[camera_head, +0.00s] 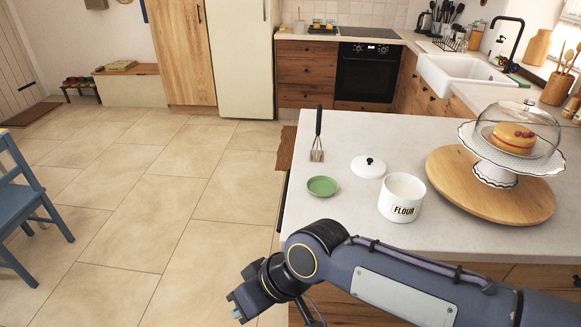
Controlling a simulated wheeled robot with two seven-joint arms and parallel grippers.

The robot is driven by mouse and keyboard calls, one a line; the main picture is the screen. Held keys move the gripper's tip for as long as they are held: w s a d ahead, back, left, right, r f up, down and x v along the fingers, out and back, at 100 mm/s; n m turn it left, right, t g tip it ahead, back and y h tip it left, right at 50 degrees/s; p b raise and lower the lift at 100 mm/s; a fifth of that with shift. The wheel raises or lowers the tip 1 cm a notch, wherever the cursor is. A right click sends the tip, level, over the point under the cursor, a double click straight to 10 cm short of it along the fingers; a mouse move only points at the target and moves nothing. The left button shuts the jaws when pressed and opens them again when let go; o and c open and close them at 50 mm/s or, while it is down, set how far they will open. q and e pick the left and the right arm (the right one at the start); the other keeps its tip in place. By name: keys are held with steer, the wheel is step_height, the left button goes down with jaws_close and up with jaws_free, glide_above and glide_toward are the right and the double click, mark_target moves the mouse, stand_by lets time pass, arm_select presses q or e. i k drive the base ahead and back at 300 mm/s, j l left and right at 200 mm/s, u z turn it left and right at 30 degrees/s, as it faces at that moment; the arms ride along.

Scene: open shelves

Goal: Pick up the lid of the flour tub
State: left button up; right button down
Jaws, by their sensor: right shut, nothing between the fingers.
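The white flour tub (401,199) stands open on the light counter, with "FLOUR" in dark letters on its side and pale contents showing. Its round white lid (368,167) with a black knob lies on the counter just behind and left of the tub, apart from it. My right gripper (237,309) is shut and empty, low at the bottom middle, off the counter's left edge and over the floor. My right arm crosses in front of the counter. My left gripper is not in view.
A green dish (322,186) and a spatula (317,141) lie left of the lid. A round wooden board (519,206) with a domed cake stand (494,173) is at the right. The counter (330,225) is clear in front of the dish.

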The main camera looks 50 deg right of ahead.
mark_target(366, 166)
steer(key=i+j, duration=0.25)
steer(key=i, duration=0.2)
steer(key=i+j, duration=0.25)
steer(key=i, duration=0.25)
steer(key=i+z, duration=0.2)
steer(key=z, duration=0.15)
steer(key=i+z, duration=0.2)
steer(key=z, duration=0.15)
steer(key=i+j+z, duration=0.2)
steer(key=z, duration=0.15)
steer(key=i+z, duration=0.1)
steer(key=z, duration=0.35)
steer(key=i+z, duration=0.15)
steer(key=z, duration=0.3)
steer(key=i+z, duration=0.1)
steer(key=z, duration=0.35)
steer(key=i+j+z, duration=0.1)
steer(key=z, duration=0.4)
steer(key=i+j+z, duration=0.1)
steer(key=z, duration=0.35)
steer(key=i+j+z, duration=0.1)
steer(key=z, duration=0.35)
steer(key=i+j+z, duration=0.15)
steer(key=z, duration=0.25)
steer(key=i+j+z, duration=0.2)
steer(key=z, duration=0.25)
steer(key=i+j+z, duration=0.1)
steer(key=j+z, duration=0.3)
steer(key=i+j+z, duration=0.1)
steer(key=z, duration=0.35)
